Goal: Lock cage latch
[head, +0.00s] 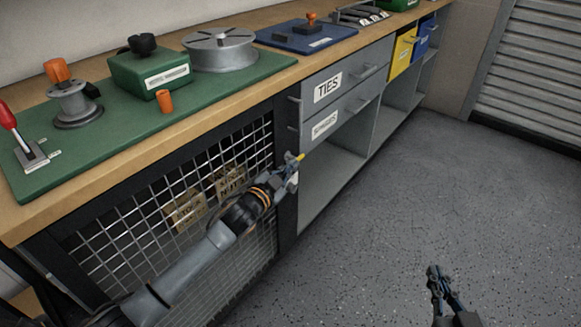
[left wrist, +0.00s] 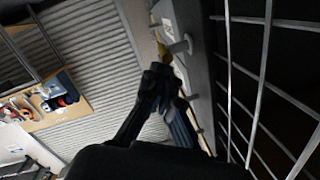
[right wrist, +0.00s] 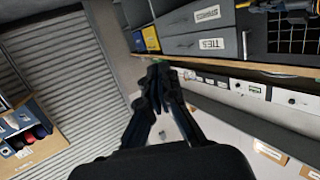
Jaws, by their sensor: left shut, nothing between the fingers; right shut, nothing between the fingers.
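The wire-mesh cage door (head: 215,160) stands under the left part of the bench and looks closed in its black frame. A small latch with a yellow tip (head: 301,156) is at the door's right edge. In the left wrist view the yellow piece (left wrist: 163,52) shows just beyond the fingertips. My left gripper (head: 287,172) is shut and empty at the latch, hiding part of it; I cannot tell whether they touch. Its fingers also show in the left wrist view (left wrist: 160,82). My right gripper (head: 437,272) is shut and empty above the open floor, away from the cage.
Grey drawers (head: 338,88) with handles sit right of the cage, with open shelves below. The benchtop (head: 215,105) carries a green mat (head: 120,145) with a red-handled lever, a spool and other parts. Yellow and blue bins (head: 403,52) stand farther right. The speckled floor (head: 480,200) is clear.

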